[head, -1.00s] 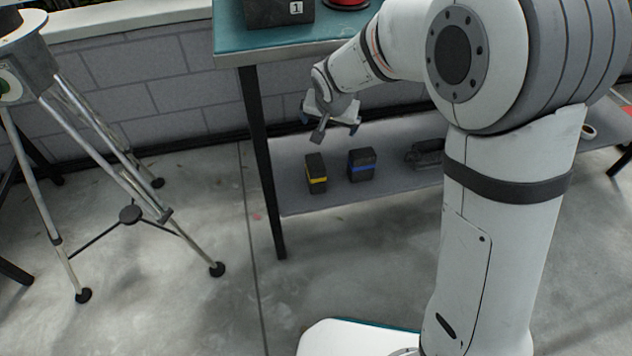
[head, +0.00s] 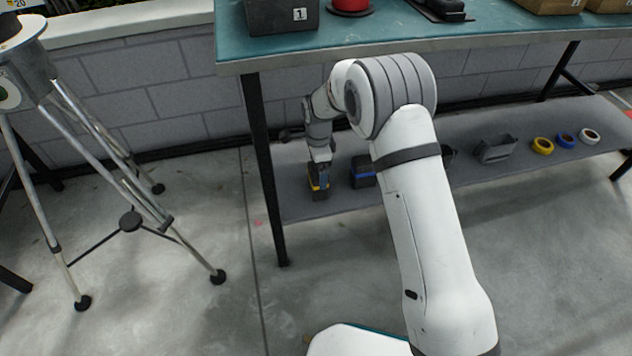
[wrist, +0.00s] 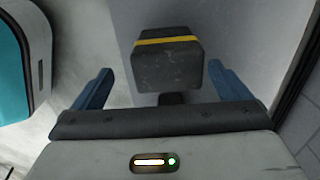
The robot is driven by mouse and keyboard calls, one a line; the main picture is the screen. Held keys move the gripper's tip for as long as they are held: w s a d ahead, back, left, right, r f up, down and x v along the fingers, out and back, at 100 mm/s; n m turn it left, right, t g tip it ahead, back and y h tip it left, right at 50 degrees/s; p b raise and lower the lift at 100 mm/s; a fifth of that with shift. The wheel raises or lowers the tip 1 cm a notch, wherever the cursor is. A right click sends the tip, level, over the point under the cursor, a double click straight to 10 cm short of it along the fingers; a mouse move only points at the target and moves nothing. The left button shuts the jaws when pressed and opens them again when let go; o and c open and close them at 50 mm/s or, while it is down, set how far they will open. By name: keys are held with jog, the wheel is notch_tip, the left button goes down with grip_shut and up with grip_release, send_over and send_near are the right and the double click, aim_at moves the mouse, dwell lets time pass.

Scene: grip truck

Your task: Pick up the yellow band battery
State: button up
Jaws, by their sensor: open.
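The yellow band battery (head: 318,184) is a dark block with a yellow stripe, standing on the lower shelf (head: 300,206) near its left end. In the wrist view the battery (wrist: 168,62) lies between my open fingers, with space on both sides. My gripper (wrist: 165,88) has blue fingers and is open and empty. In the head view my gripper (head: 319,172) is at the battery, partly covering it; its fingers are hard to make out there. A blue band battery (head: 363,171) stands just to the right, partly behind my arm.
The teal tabletop (head: 400,42) is above the shelf and carries a black box marked 1 (head: 281,16). A table leg (head: 264,170) stands left of the battery. A grey bin (head: 494,148) and tape rolls are farther right on the shelf. A tripod (head: 130,215) stands at left.

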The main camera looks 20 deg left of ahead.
aim_at(317, 194)
jog(key=f+b, duration=0.1)
jog(key=f, duration=0.1)
jog(key=f+b, duration=0.1)
jog(key=f, duration=0.1)
jog(key=f+b, duration=0.1)
jog(key=f, duration=0.1)
jog(key=shift+w+a, duration=0.15)
jog(key=shift+w, duration=0.2)
jog(key=shift+c, duration=0.2)
jog(key=c, duration=1.3)
jog(key=shift+r, duration=0.1)
